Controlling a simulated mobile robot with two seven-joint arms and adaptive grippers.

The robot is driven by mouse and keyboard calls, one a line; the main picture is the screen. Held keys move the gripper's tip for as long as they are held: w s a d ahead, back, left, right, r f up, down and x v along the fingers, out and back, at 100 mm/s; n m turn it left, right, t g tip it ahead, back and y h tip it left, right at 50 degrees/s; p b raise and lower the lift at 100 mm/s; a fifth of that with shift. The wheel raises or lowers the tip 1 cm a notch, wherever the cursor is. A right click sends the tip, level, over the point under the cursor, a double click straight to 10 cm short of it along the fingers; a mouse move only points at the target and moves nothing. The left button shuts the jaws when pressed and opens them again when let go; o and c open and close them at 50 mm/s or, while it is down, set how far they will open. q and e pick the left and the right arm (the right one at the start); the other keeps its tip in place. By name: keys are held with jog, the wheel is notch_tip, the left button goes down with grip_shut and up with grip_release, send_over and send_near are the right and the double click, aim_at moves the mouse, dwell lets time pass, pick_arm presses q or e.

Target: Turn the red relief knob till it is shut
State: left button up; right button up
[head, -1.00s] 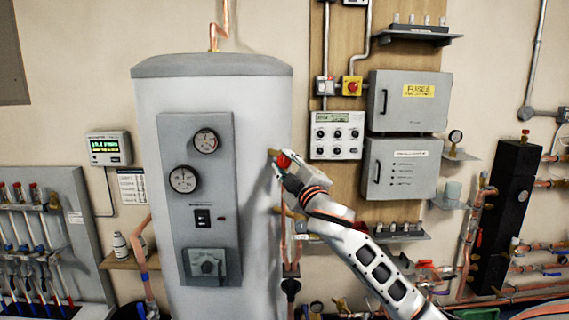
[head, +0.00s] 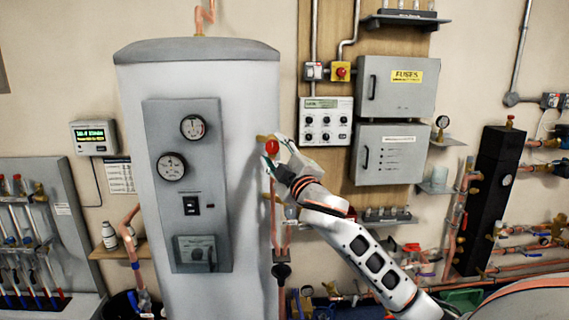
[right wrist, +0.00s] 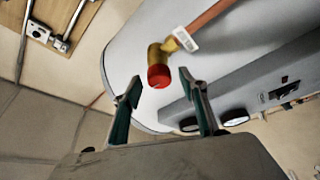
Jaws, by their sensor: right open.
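The red relief knob (head: 271,147) sits on the end of a brass valve on the right side of the white cylinder (head: 245,200). In the right wrist view the red knob (right wrist: 158,76) hangs from its brass body (right wrist: 158,54), with a copper pipe and a white tag behind it. My right gripper (head: 272,162) is at the knob in the head view. In the right wrist view my right gripper (right wrist: 158,85) is open, its two fingers apart on either side of the knob, with visible gaps. My left gripper is not in view.
A grey panel with gauges (head: 187,185) is on the cylinder's front. A control box (head: 326,122) and grey fuse cabinets (head: 395,90) are on the wooden board to the right. Vertical copper pipes (head: 274,215) run below the valve.

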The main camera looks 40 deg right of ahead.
jog(key=v, duration=1)
jog(key=s+a+f+m+g+y, duration=0.1)
jog(key=a+f+g+y, duration=0.2)
jog(key=f, duration=1.4)
jog(key=s+a+f+m+g+y, duration=0.15)
jog(key=a+f, duration=0.25)
jog(key=f, duration=1.2)
jog(key=s+a+f+m+g, duration=0.1)
jog(key=s+a+f, duration=0.2)
jog(key=s+f, duration=0.4)
jog(key=s+a+f+m+g+y, duration=0.1)
jog(key=s+a+f, duration=0.3)
jog(key=f, duration=0.5)
jog(key=s+a+f+m+g, duration=0.1)
jog(key=s+a+f+g, duration=0.2)
jog(key=s+f, duration=0.6)
jog(key=shift+s+a+y, duration=0.35)
jog(key=shift+a, duration=0.2)
